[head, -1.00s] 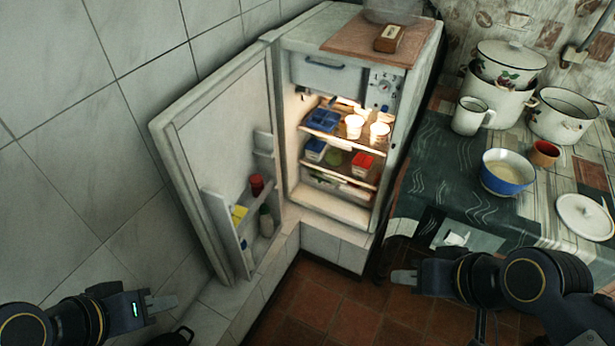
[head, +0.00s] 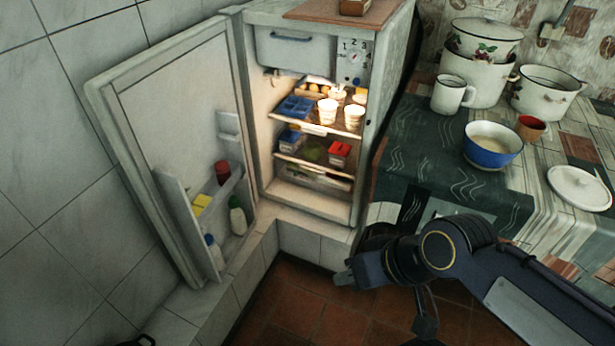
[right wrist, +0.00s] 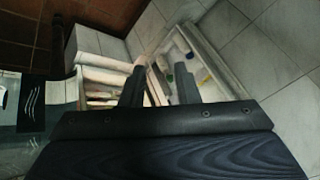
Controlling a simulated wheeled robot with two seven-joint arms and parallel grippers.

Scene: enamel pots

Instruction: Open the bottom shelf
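The small white fridge (head: 240,110) stands with its door (head: 170,120) swung open to the left. Inside, the upper shelf (head: 308,125) holds blue and white containers. My left gripper is out of view.
The door rack holds bottles (head: 238,215) and a yellow item. A tiled ledge (head: 315,243) runs under the fridge. The table on the right carries enamel pots, a white mug (head: 450,95) and a blue bowl (head: 492,145). Red floor tiles (head: 295,300) are clear.

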